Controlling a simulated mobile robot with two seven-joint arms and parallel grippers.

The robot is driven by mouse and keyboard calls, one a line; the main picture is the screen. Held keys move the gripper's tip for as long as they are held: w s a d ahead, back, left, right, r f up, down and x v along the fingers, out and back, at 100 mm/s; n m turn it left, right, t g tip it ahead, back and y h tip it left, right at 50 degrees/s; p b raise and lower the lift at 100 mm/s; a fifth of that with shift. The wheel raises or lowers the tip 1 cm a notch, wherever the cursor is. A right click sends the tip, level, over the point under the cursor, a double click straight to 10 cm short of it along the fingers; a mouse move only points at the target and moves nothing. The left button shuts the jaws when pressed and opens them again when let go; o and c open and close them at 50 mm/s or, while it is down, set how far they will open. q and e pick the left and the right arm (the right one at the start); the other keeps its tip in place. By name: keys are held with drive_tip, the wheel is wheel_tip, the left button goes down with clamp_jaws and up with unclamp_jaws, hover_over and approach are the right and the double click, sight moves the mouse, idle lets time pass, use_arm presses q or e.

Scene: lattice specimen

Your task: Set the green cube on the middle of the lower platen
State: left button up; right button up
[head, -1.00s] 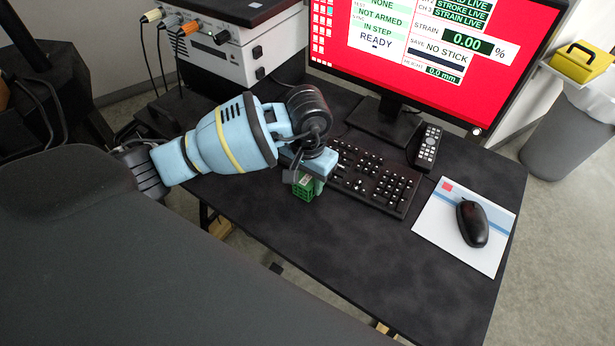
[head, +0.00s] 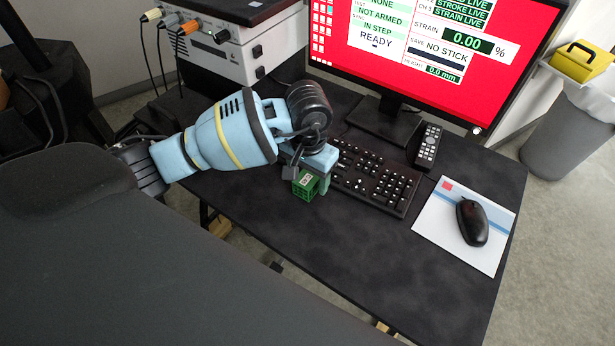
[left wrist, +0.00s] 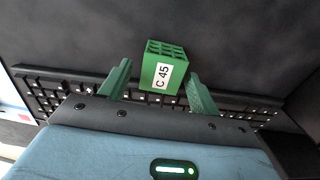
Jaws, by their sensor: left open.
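The green cube (head: 305,185) is a lattice block with a white label. It is by the near-left end of the keyboard, at my left gripper (head: 307,178). In the left wrist view the green cube (left wrist: 163,70) shows its label "C 45" and its open-celled top. My left gripper (left wrist: 158,85) is open there, with one green finger on each side of the cube and visible gaps between. The lower platen is not in view. My right gripper is not in view.
A black keyboard (head: 375,180) lies just beyond the cube. A remote-like handset (head: 428,146), a mouse (head: 471,222) on a white pad (head: 440,232) and a monitor (head: 420,50) are to the right and back. The front of the dark desk (head: 365,255) is clear.

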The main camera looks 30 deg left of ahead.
sight(308, 178)
use_arm(q)
wheel_tip(308, 178, up, 11)
idle(0.4)
